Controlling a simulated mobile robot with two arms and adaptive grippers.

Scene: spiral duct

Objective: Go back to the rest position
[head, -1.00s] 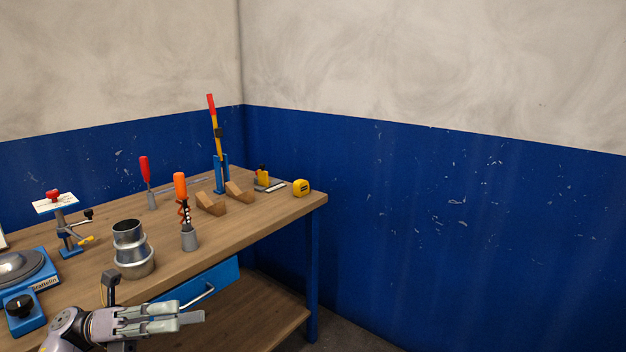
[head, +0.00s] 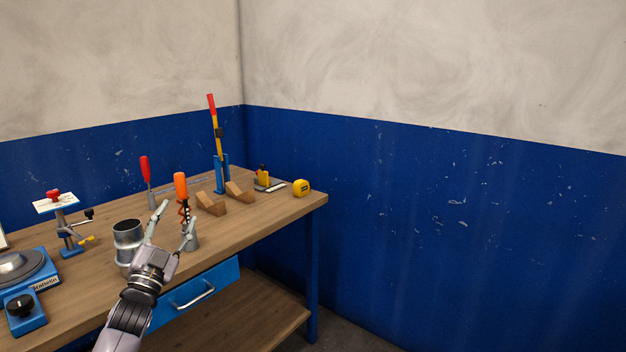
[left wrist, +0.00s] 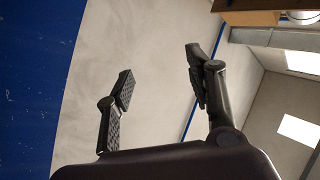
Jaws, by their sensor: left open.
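My left gripper (head: 174,226) is open and empty, its two fingers spread and pointing up and away over the front edge of the workbench. It covers part of the metal duct piece (head: 128,236) standing on the bench just to its left. In the left wrist view, the open fingers (left wrist: 158,85) have nothing between them, only wall behind. My right gripper is not in view.
The workbench (head: 265,222) holds an orange-handled tool (head: 181,186) in a grey holder, a red-handled tool (head: 145,169), wooden blocks (head: 238,192), a yellow tape measure (head: 301,188), a clamp stand (head: 66,230) and a blue scale-like device (head: 35,285). A blue drawer (head: 205,290) is below.

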